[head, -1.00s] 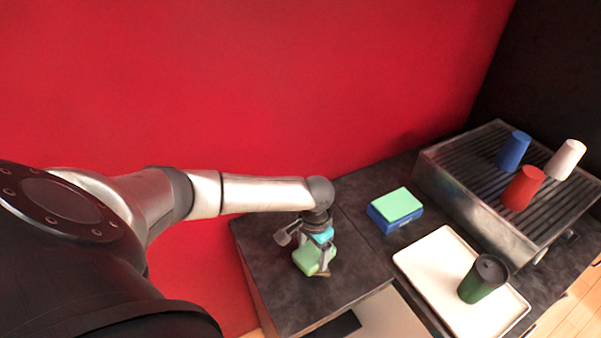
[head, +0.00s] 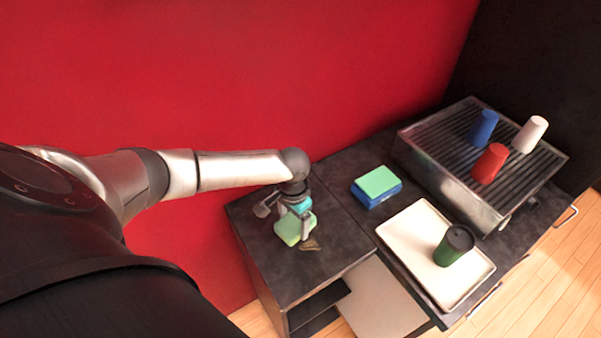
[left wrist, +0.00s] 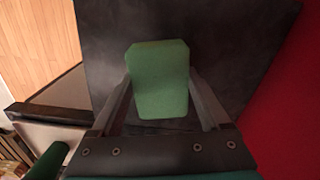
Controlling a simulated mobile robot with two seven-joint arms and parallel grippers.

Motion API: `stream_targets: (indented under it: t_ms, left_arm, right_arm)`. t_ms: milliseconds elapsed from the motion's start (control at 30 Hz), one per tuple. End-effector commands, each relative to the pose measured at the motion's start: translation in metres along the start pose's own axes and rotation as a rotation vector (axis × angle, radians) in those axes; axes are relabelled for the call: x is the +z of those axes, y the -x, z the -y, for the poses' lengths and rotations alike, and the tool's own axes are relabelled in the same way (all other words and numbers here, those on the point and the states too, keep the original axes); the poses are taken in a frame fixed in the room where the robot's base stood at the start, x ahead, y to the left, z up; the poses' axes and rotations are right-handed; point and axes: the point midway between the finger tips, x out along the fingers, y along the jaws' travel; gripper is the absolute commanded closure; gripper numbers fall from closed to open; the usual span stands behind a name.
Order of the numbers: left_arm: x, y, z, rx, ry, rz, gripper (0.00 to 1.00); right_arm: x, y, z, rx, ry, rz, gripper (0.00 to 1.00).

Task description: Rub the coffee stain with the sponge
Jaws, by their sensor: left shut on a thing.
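The light green sponge (head: 289,233) is between the fingers of my left gripper (head: 297,221), which is shut on it from above, over the dark left worktop. It also shows in the left wrist view (left wrist: 160,80) with a finger on each side. The sponge seems at the surface, but I cannot tell whether it touches. A small brown patch, the coffee stain (head: 311,244), lies on the worktop just right of and in front of the sponge. The sponge may hide part of it. My right gripper is not in view.
A green block on a blue one (head: 378,197) lies to the right. A white tray (head: 400,236) holds a dark green lidded cup (head: 452,247). A ridged metal machine (head: 430,160) bears blue, red and white cups. A red wall (head: 300,70) rises behind the worktop.

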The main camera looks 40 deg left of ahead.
Motion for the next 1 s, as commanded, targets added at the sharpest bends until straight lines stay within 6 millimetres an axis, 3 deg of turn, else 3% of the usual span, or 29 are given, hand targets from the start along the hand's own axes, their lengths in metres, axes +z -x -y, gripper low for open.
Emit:
stream_targets:
  t_ms: [233, 800, 1000]
  left_arm:
    - [-0.007, 0.018, 0.006, 0.0, 0.003, -0.001, 0.65]
    - [-0.008, 0.019, 0.006, 0.0, 0.002, -0.002, 0.65]
    - [-0.02, 0.019, -0.008, 0.002, 0.021, -0.007, 0.65]
  right_arm:
    - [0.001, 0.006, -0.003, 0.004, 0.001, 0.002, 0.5]
    - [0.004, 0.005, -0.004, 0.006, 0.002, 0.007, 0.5]
    - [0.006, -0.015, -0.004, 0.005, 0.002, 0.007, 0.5]
